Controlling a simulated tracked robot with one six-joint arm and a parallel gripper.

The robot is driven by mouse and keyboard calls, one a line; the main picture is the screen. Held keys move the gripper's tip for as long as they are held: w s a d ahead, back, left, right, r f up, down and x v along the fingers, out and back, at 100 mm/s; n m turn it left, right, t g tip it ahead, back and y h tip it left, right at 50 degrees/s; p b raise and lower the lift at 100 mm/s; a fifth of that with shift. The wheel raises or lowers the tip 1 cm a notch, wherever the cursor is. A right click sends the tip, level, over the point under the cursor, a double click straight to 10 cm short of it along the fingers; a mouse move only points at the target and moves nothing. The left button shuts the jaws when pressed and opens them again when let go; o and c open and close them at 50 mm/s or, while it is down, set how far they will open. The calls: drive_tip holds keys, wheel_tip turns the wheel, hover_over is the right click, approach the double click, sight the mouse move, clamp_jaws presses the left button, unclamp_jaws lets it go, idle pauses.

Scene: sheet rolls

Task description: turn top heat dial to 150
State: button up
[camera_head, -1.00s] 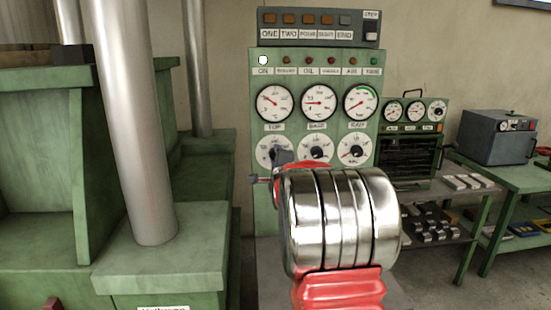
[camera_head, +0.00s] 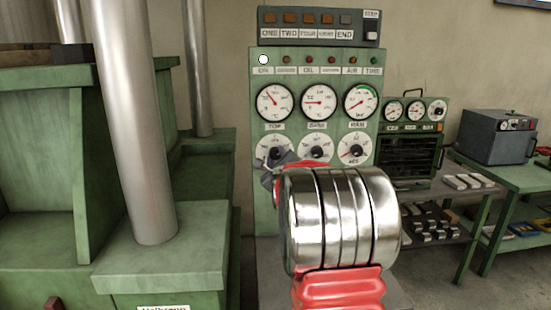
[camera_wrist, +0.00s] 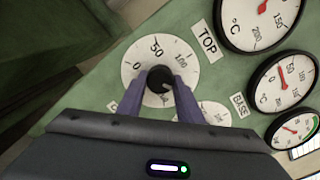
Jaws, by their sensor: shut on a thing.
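The top heat dial is a white round scale (camera_wrist: 137,68) with a black knob (camera_wrist: 160,80) in the middle, next to the TOP label (camera_wrist: 206,41). In the wrist view its marks 0, 50 and 100 show; the lower part is hidden by my gripper, and I cannot read the knob's setting. In the head view the top dial (camera_head: 267,146) is the leftmost of three, partly covered by my gripper (camera_head: 277,160). My gripper (camera_wrist: 160,86) is shut on the knob, one finger on each side. The top gauge (camera_head: 274,103) above has its red needle pointing up and left.
The middle dial (camera_head: 316,147) and right dial (camera_head: 355,150) sit close beside on the green panel (camera_head: 313,60). A grey pipe (camera_head: 135,120) and green machine stand left. A smaller instrument box (camera_head: 410,145) and shelves stand right.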

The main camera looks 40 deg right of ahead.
drive_tip(key=shift+w+a+f, duration=0.15)
drive_tip(key=shift+f, duration=0.15)
drive_tip(key=o, duration=0.8)
drive_tip(key=shift+o, duration=1.2)
drive_tip(key=shift+r, duration=0.15)
drive_tip(key=v, duration=1.3)
drive_tip(key=shift+s+a, duration=0.2)
drive_tip(key=shift+s, duration=0.15)
